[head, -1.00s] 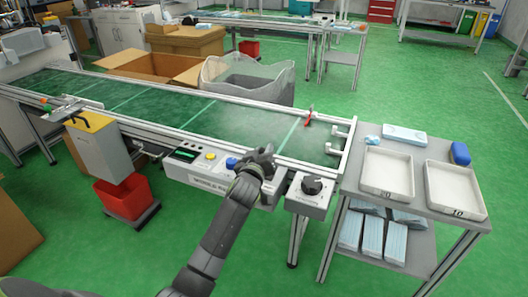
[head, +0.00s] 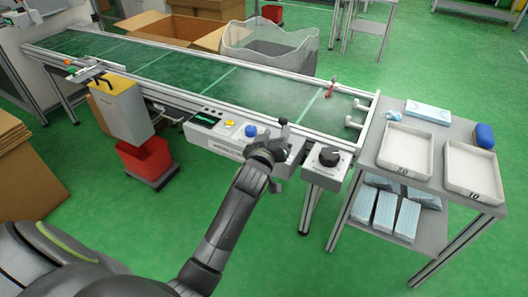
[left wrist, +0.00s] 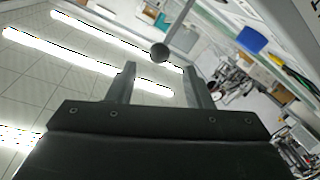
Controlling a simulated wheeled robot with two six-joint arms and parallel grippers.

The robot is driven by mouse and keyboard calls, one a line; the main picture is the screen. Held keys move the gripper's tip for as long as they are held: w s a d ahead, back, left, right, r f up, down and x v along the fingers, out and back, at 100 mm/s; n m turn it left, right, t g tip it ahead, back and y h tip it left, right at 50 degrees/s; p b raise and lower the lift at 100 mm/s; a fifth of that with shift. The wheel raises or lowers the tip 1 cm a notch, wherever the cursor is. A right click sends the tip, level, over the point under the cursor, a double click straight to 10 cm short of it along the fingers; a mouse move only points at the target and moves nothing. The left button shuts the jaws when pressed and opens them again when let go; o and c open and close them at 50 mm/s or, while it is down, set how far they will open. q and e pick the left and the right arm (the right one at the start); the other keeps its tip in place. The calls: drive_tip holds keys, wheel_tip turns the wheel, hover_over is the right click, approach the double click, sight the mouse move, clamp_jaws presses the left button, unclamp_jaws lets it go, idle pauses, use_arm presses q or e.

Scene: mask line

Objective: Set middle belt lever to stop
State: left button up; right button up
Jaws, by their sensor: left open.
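My left gripper (head: 268,150) is in front of the belt's control panel (head: 222,140), between the blue button (head: 251,130) and the black rotary knob (head: 329,157). It hides part of the panel. A small dark upright piece (head: 284,124) shows just above it; I cannot tell if this is the lever's tip or a finger. In the left wrist view the gripper (left wrist: 160,84) is open and empty. A thin rod with a dark ball end (left wrist: 160,52), which looks like the lever, shows just beyond and between the fingertips, with no visible contact. My right gripper is not in view.
The green conveyor belt (head: 180,78) runs behind the panel, with a red piece (head: 331,88) on its rail. A grey side table with white trays (head: 405,149) stands at right. A red bin (head: 145,160) is on the floor at left.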

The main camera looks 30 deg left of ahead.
use_arm(q)
drive_tip(key=s+d+p, duration=0.1)
drive_tip(key=s, duration=0.9)
drive_tip(key=shift+r, duration=0.35)
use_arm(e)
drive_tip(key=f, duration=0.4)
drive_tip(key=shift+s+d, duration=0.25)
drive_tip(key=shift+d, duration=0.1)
use_arm(q)
drive_tip(key=shift+s, duration=0.1)
